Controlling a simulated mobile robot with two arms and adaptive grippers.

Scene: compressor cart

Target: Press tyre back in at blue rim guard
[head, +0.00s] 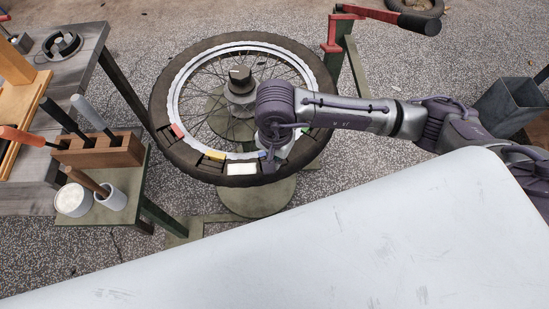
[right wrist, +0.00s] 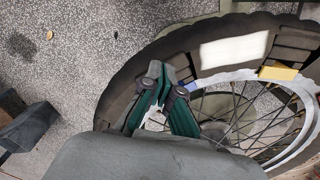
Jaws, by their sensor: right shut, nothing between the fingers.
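The wheel's black tyre (head: 163,85) and pale rim lie flat on a round stand in the head view. Red (head: 177,131) and yellow (head: 215,155) rim guards sit along its near side. The blue rim guard (right wrist: 191,87) shows in the right wrist view, right beside my fingers; in the head view my arm largely covers it. My right gripper (head: 268,164) is shut and empty at the near right of the rim. In the right wrist view its fingertips (right wrist: 159,72) are over the tyre's inner edge; contact is unclear. My left gripper is out of view.
A white patch (head: 241,169) is on the near tyre wall. A wooden tool block (head: 105,151) and white cups (head: 73,200) stand at the left. A red arm with a black grip (head: 419,23) is at the back. A grey bin (head: 508,103) stands at the right.

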